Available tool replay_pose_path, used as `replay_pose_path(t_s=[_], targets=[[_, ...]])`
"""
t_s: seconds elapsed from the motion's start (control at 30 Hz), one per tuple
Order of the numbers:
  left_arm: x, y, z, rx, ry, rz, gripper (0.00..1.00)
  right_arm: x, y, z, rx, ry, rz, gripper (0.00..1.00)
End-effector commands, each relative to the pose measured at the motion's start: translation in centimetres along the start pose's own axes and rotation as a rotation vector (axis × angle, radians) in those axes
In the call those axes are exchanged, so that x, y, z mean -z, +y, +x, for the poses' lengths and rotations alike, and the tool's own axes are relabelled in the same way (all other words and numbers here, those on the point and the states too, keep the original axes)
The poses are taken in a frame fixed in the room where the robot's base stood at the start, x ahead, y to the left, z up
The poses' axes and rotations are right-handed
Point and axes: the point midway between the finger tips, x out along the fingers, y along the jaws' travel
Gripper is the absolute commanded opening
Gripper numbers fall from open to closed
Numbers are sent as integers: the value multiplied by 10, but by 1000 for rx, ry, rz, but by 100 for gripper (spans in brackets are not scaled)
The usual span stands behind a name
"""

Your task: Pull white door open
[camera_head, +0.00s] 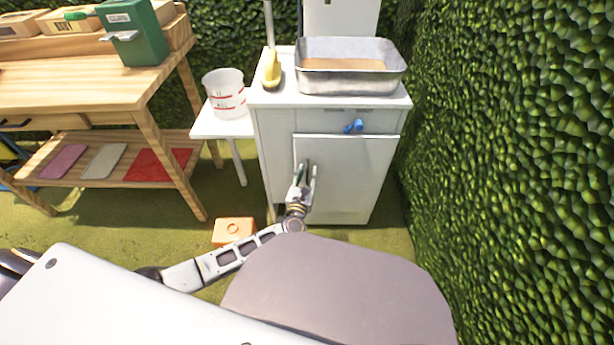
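The white door (350,170) is the front of a small white cabinet (272,135), below a drawer-like panel. The door looks shut, or very nearly so. My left gripper (307,168) comes in from the lower left and is at the door's left part, with its fingers pointing up. The two fingers show a gap between them, with a thin dark upright shape there that may be the door's handle. I cannot tell whether the fingers touch it. My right gripper is not in view.
A metal basin (350,85) and a yellow object (272,70) stand on the cabinet. A white side table (222,125) with a bucket (224,95) and a wooden bench (100,85) are left. An orange box (233,231) lies on the grass. A hedge (510,170) closes the right.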

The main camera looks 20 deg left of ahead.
Motion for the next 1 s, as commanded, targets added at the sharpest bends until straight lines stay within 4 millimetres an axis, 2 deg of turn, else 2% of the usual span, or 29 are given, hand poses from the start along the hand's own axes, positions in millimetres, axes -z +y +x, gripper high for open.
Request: replay_pose_path(t_s=[0.37, 0.63, 1.0], targets=[[0, 0, 3, 0, 0, 0, 32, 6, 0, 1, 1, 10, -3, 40], [0, 0, 3, 0, 0, 0, 0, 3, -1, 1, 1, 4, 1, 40], [0, 0, 2, 0, 0, 0, 0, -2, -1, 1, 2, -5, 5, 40]])
